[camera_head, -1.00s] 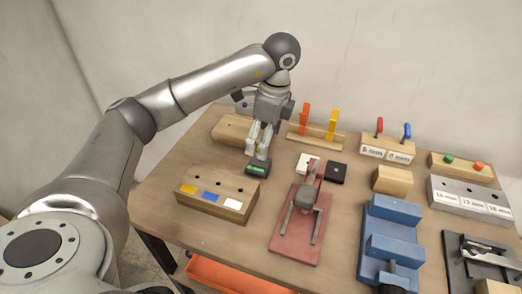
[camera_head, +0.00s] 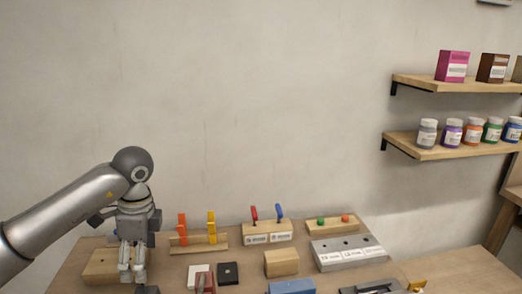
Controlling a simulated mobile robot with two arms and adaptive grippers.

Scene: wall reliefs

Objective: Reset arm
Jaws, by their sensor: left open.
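My left gripper (camera_head: 132,272) hangs fingers-down over the left part of the wooden workbench (camera_head: 215,264), in front of a light wooden block (camera_head: 100,266). It is open, and I see nothing held between its fingers. My grey left arm comes in from the left edge. A dark object (camera_head: 148,289) shows just below and right of the fingers, cut by the bottom edge; I cannot tell if they touch. My right gripper is not in view.
A rack with orange and yellow pieces (camera_head: 205,241) stands right of the gripper. Further right are a block with red and blue levers (camera_head: 267,232), a plain wooden block (camera_head: 282,262) and a grey labelled block (camera_head: 348,252). Shelves (camera_head: 450,148) with jars are on the right wall.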

